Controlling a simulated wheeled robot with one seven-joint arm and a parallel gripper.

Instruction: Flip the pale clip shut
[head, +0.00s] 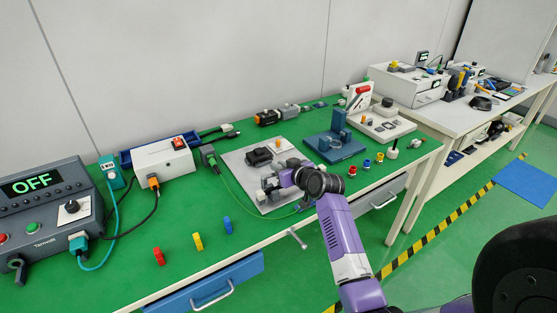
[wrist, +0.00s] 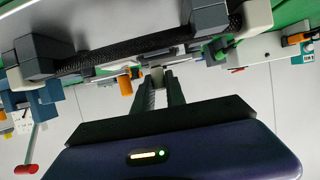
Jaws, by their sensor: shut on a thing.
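A light grey board (head: 237,163) lies on the green bench top and carries a black block (head: 258,156) and grey fittings. My gripper (head: 272,184) is low over the board's front part, and my wrist hides some of it. In the wrist view my gripper (wrist: 159,80) points up the picture, its two dark fingers close together. A small pale piece (wrist: 157,73) shows between the fingertips; it appears to be the pale clip, mostly hidden by the fingers. A dark ribbed band (wrist: 130,52) runs across just beyond the fingertips, between grey blocks.
A blue fixture (head: 335,148) stands right of the board, with small coloured pegs (head: 365,164) beside it. A green cable (head: 236,186) runs from a plug to the board's front. Red, yellow and blue pieces (head: 197,241) stand at the left front, with clear bench around them.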

